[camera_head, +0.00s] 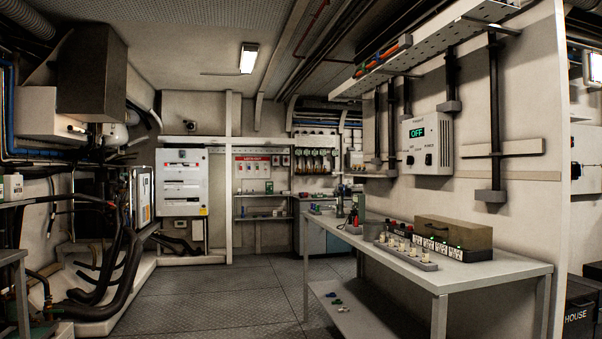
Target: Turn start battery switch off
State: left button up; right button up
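No switch in the camera_head view is legibly marked as the start battery switch. A white control box (426,142) hangs on the right wall, with a green lit "OFF" display (417,132) and dark knobs below it. A black panel (437,246) with several white-faced units stands on the workbench at right. A white cabinet (182,181) with several panels stands at the back left. Labels on these are too small to read. Neither of my grippers is in view.
The grey workbench (452,276) fills the right foreground, with a grey strip of small posts (404,251) and a brown box (453,232) on it. Black hoses and pipes (122,275) crowd the left side. The chequered floor (220,305) is clear in the middle.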

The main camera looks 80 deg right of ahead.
aim_at(577, 169)
jog(key=z, duration=4.35)
jog(key=i+l+z, duration=0.45)
jog(key=i, duration=0.25)
jog(key=i+z, duration=0.5)
jog(key=i, duration=1.65)
jog(key=i+u, duration=0.15)
jog(key=i, duration=0.3)
jog(key=i+l+u, duration=0.15)
jog(key=i, duration=0.3)
jog(key=i+l+u, duration=0.15)
jog(key=i, duration=0.3)
jog(key=i+l+u, duration=0.15)
jog(key=i, duration=0.3)
